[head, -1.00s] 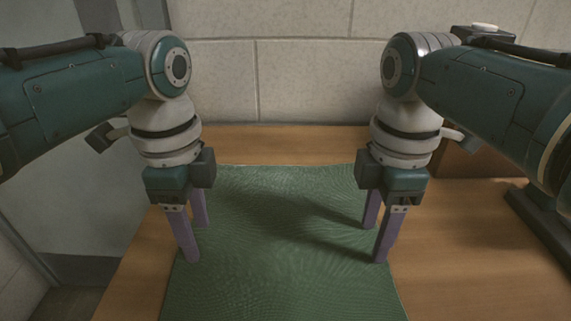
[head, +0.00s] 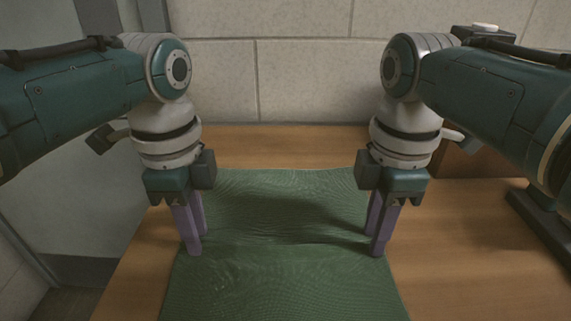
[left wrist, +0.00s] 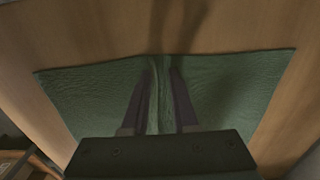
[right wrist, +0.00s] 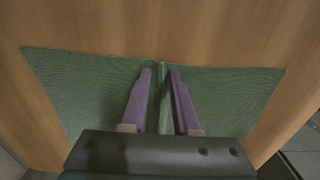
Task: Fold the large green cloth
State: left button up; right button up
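The large green cloth (head: 275,275) lies on the wooden table, spread mostly flat with some wrinkles. My left gripper (head: 198,242) points down at its left edge, its purple fingers drawn close together. In the left wrist view a raised ridge of the cloth (left wrist: 160,95) stands between the fingers (left wrist: 161,72). My right gripper (head: 378,244) points down at the right edge in the same way. In the right wrist view a narrower ridge of the cloth (right wrist: 163,100) rises between its fingers (right wrist: 160,72). Both grippers look shut on the cloth; the contact at the tips is partly hidden.
The wooden table (head: 470,250) is bare to the right of the cloth and in a strip behind it. A pale block wall (head: 310,75) stands behind the table. A dark object (head: 545,220) is at the right edge.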

pick_arm(q)
jog(key=c, duration=0.4)
pick_arm(e)
jog(key=c, duration=0.4)
pick_arm(q)
grip_shut()
